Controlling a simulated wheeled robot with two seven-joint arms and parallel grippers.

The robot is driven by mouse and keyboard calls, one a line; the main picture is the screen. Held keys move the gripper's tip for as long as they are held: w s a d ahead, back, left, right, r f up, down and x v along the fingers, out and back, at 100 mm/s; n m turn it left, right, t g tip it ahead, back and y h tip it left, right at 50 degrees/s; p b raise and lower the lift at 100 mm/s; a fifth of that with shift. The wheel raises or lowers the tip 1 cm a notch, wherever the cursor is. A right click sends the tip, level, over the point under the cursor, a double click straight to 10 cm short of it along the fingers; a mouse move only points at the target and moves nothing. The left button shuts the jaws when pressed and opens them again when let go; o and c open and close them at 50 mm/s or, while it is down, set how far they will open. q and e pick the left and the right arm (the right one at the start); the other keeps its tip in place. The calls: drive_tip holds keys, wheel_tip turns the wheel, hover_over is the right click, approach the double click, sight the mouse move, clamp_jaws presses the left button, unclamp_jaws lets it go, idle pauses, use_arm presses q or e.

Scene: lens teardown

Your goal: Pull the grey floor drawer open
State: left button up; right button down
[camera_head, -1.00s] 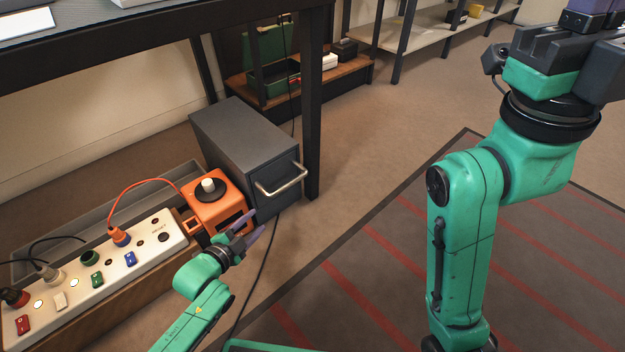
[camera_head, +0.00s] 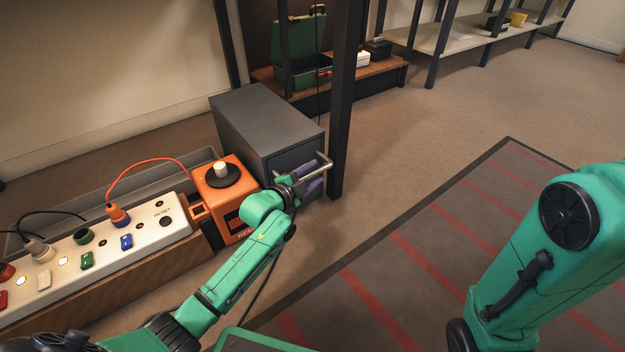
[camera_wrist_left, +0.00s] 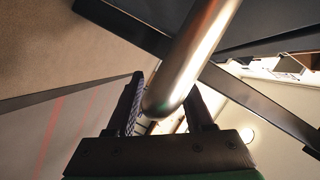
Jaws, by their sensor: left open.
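The grey floor drawer cabinet (camera_head: 265,125) stands on the floor, its front closed, with a metal bar handle (camera_head: 316,170) on it. My left gripper (camera_head: 314,178) is at the handle and open. In the left wrist view the handle (camera_wrist_left: 190,60) runs in from the top and its rounded end lies between the two open fingers of the left gripper (camera_wrist_left: 165,105). I cannot tell whether a finger touches it. My right arm shows at the right; its gripper is out of frame.
An orange box (camera_head: 226,192) with a black dial stands beside the cabinet, next to a white switch panel (camera_head: 110,245). A dark table leg (camera_head: 344,110) rises close to the handle. A striped mat (camera_head: 420,250) covers open floor at the front right.

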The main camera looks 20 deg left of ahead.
use_arm(q)
clamp_jaws()
idle(1.4)
